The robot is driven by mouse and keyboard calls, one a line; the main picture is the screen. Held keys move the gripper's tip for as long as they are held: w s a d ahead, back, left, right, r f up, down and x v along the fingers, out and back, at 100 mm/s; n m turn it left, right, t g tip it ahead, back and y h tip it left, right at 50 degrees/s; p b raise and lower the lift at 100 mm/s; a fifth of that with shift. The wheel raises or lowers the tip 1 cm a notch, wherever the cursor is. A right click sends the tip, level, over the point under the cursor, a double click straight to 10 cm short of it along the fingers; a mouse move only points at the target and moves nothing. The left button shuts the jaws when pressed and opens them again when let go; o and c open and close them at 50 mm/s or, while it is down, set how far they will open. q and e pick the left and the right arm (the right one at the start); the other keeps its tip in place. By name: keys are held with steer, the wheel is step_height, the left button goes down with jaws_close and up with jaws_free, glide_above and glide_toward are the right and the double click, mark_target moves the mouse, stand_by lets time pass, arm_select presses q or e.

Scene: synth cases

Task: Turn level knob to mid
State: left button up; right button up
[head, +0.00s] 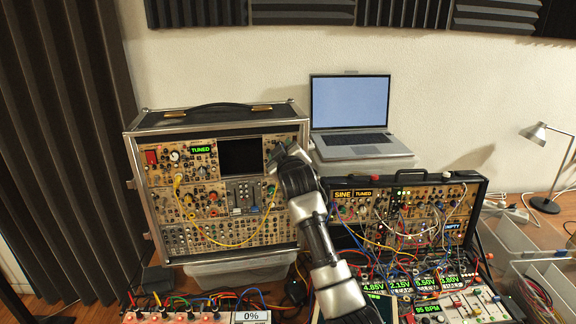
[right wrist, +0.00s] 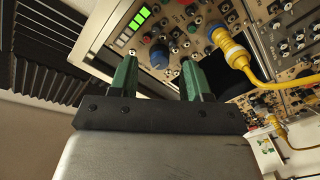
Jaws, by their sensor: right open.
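My right gripper (head: 285,158) is at the right part of the left synth case (head: 138,190), in front of its panel, and hides what is behind it. In the right wrist view its green fingers (right wrist: 158,66) are open and empty. A green light bar (right wrist: 133,26) is close to this knob. No label for the level knob is readable. My left gripper is not in view.
A yellow cable with a yellow plug (right wrist: 229,46) is close beside the fingers. A laptop (head: 350,103) stands behind. A second synth case (head: 478,178) with many patch cables is at the right. A display (head: 251,317) at the bottom reads 0%.

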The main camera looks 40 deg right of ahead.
steer(key=b+v, duration=0.2)
steer(key=v, duration=0.7)
steer(key=shift+a, duration=0.1)
stand_by(0.3)
